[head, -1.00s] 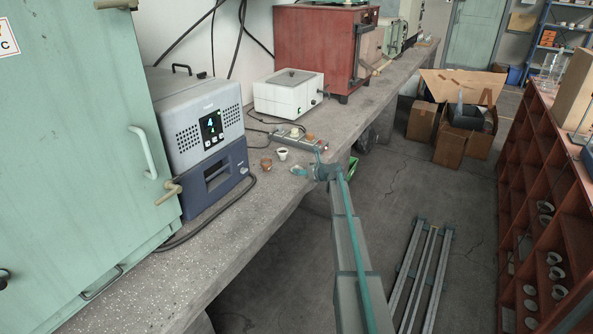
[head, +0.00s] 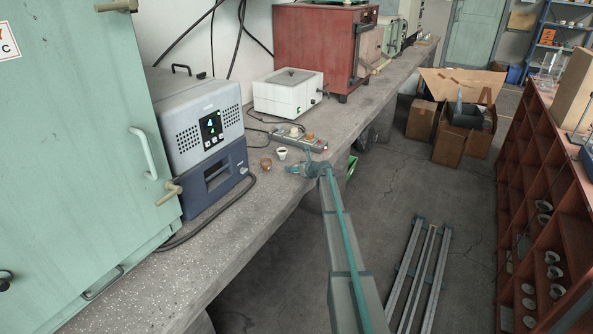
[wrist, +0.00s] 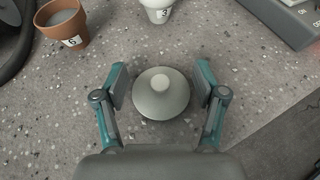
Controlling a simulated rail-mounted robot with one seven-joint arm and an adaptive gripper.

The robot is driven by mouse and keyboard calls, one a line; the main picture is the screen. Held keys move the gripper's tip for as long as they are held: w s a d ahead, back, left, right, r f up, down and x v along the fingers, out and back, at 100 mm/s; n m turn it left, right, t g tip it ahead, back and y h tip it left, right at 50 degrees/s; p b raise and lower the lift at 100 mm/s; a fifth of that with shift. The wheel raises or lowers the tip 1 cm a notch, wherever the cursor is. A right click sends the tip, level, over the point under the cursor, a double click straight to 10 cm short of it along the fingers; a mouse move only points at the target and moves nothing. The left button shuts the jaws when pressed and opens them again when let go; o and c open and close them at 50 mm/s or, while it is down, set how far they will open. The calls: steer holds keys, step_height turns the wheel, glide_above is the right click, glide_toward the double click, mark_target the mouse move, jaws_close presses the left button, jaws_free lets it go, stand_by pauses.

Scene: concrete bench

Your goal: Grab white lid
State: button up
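In the wrist view, a pale grey-white round lid (wrist: 161,104) with a small round knob on top lies on the speckled bench. My gripper (wrist: 160,88) is open around it, one finger on the left and one on the right.
A terracotta cup (wrist: 65,28) and a white cup (wrist: 157,9) stand just beyond the lid. A grey device (wrist: 288,18) is at the upper right. The bench's front edge (wrist: 270,140) is close on the right. A grey-blue instrument (head: 200,135) stands to the left.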

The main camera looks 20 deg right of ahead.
steer(key=c, duration=0.4)
